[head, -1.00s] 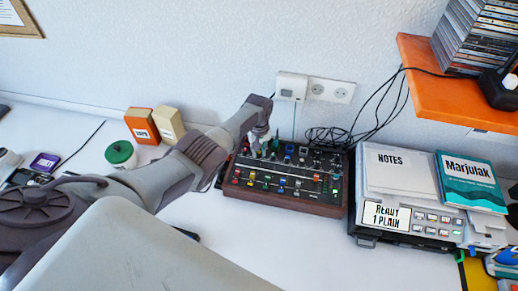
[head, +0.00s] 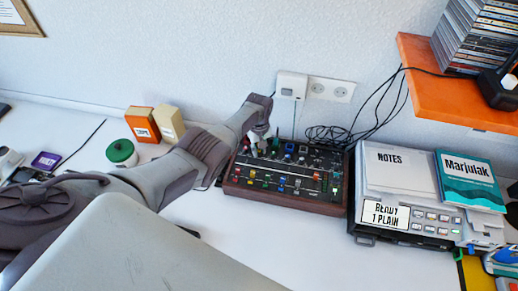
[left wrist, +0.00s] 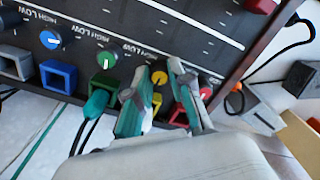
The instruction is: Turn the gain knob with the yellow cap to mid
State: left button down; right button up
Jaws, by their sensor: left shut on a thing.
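The mixer (head: 285,206) is a dark panel with wooden sides, standing on the white desk against the wall. In the left wrist view, a row of capped knobs runs along its edge: blue (left wrist: 49,40), green (left wrist: 107,60), yellow (left wrist: 159,77) and red (left wrist: 205,92). My left gripper (left wrist: 159,74) has its fingers on either side of the yellow-capped knob and is shut on it. The fingers partly hide the panel around this knob, and its pointer is too small to read. In the head view, my left gripper (head: 257,139) is at the mixer's back left; the yellow cap is hidden there. My right gripper is not in view.
Coloured jacks sit beside the knobs, including a blue one (left wrist: 58,76). A notes stack (head: 398,172) on a grey device stands right of the mixer. An orange shelf (head: 450,95) overhangs at right. Black cables (head: 335,133) lie behind. The desk front is clear.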

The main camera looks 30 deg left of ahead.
aim_at(259, 150)
pick_arm(q)
jog(key=c, duration=1.3)
grip_release()
jog(key=shift+w+a+r, duration=0.1)
jog(key=shift+w+r, duration=0.05)
notch_tip(259, 150, up, 12)
